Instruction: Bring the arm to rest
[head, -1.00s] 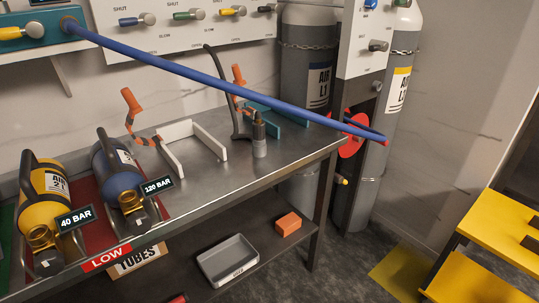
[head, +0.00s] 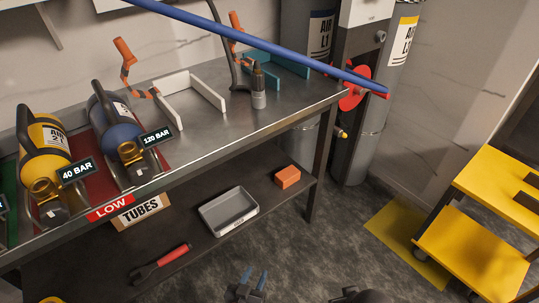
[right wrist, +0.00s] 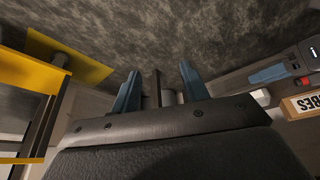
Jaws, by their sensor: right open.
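My left gripper (head: 254,278) shows at the bottom edge of the head view, low in front of the bench. Its two blue fingers stand apart with nothing visible between them. My right gripper (right wrist: 160,88) shows in the right wrist view with its blue fingers spread and empty. Grey floor lies beyond it. A dark rounded part at the bottom edge of the head view, right of the left gripper, is too cut off to tell.
The metal bench (head: 215,128) carries a yellow cylinder (head: 47,140) and a blue cylinder (head: 117,120). A grey tray (head: 229,211) and orange block (head: 287,177) sit on the lower shelf. A yellow cart (head: 470,252) stands right. A blue hose (head: 270,50) crosses above the bench.

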